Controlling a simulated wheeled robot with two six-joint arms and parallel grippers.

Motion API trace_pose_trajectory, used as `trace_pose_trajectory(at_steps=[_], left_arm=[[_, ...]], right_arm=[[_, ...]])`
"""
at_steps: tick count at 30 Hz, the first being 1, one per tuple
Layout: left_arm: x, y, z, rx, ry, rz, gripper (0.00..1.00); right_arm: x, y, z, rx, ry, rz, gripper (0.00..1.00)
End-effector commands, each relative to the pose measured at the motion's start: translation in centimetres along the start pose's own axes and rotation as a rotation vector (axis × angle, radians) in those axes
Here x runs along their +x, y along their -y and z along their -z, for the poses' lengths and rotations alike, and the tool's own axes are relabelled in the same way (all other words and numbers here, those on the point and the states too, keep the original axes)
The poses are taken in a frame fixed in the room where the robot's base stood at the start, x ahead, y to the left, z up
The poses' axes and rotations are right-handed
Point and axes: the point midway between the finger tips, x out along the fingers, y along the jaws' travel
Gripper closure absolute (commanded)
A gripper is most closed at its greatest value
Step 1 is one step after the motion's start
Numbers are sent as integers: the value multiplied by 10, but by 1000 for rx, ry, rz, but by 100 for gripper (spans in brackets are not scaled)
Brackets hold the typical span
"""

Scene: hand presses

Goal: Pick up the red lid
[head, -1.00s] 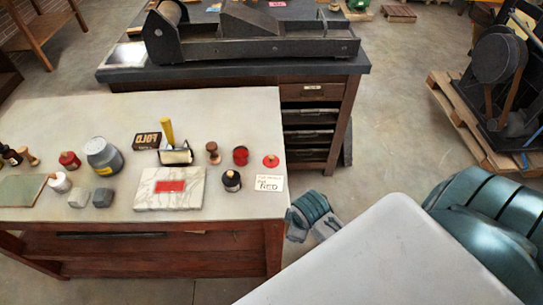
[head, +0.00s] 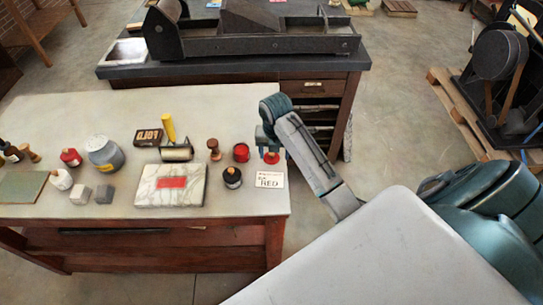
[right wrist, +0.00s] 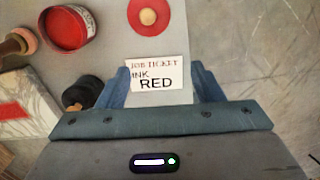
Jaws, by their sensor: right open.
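The red lid (head: 271,158) is a small round disc with a paler knob at its middle, lying near the right edge of the pale table. It also shows at the top of the right wrist view (right wrist: 149,15). My right gripper (head: 268,142) hangs over the table close to the lid and partly covers it in the head view. In the right wrist view its blue fingers (right wrist: 161,78) are spread and empty, with the lid beyond their tips. A white job ticket (right wrist: 157,74) reading "INK RED" shows between the fingers. My left gripper is not in view.
An open red ink tin (head: 241,153) stands just left of the lid. A dark bottle (head: 232,178), a wooden-handled stamp (head: 213,149) and a marble slab (head: 150,192) are farther left. A dark press bench (head: 225,72) stands behind the table.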

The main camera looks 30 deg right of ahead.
Motion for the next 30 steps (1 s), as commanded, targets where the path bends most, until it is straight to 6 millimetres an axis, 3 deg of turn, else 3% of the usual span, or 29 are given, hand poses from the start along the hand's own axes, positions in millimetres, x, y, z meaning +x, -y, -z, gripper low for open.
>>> trace_pose_trajectory(at_steps=[1,4,11,17,24,30], left_arm=[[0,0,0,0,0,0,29],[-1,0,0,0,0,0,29],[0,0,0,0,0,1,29],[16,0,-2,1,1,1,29],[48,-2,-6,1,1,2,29],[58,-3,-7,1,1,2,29]], right_arm=[[-10,-4,-14,-97,-8,0,40],[-23,-9,-32,-274,-30,0,40],[-37,-13,-50,-476,-56,-6,40],[-22,-13,-50,-491,-58,-7,40],[10,-13,-48,-490,-57,-7,40],[20,-13,-48,-489,-56,-7,40]])
